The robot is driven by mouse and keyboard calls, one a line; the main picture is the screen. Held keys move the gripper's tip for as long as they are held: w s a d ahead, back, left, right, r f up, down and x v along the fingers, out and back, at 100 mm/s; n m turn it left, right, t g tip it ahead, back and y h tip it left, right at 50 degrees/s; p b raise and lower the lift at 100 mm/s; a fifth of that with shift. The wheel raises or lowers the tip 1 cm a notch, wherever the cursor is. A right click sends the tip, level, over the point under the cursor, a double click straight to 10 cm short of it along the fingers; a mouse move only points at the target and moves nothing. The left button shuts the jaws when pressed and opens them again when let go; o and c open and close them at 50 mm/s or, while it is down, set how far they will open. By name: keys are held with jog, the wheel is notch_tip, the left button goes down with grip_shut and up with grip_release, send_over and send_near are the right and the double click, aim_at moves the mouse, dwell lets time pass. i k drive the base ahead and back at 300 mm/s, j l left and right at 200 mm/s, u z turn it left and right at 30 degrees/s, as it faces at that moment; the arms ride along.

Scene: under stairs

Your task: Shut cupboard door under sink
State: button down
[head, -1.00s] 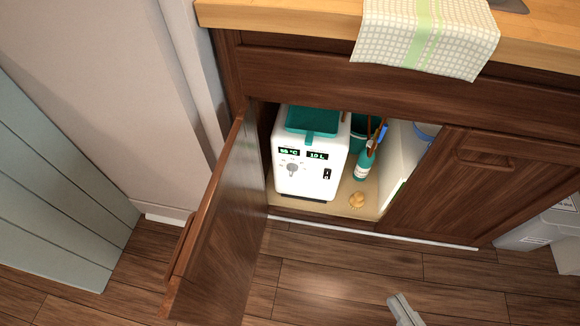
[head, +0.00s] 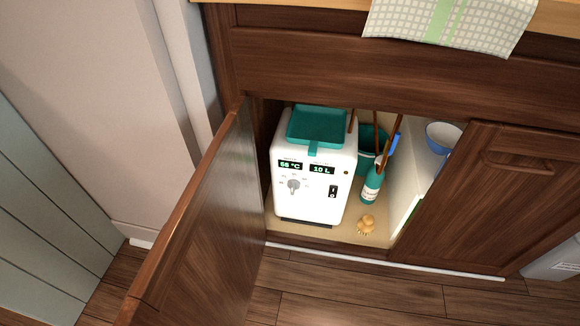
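The cupboard door (head: 205,225) under the counter is dark wood, hinged on the left side of the opening. It stands wide open, swung out toward me, and its near end runs to the bottom edge of the view. The cupboard opening (head: 345,238) shows its pale floor and contents. The door on the right (head: 490,195), with a wooden handle, is shut. My gripper is not in view now.
A checked towel (head: 450,22) hangs from the counter. Wooden floor (head: 345,300) lies in front.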

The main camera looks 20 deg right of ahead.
aim_at(202, 268)
jog(key=j+z, duration=0.15)
jog(key=j, duration=0.4)
jog(key=k+j+z, duration=0.1)
jog(key=j, duration=0.45)
jog(key=j+z, duration=0.15)
jog(key=j, duration=0.45)
jog(key=k+j+z, duration=0.1)
jog(key=j, duration=0.4)
jog(key=k, duration=0.05)
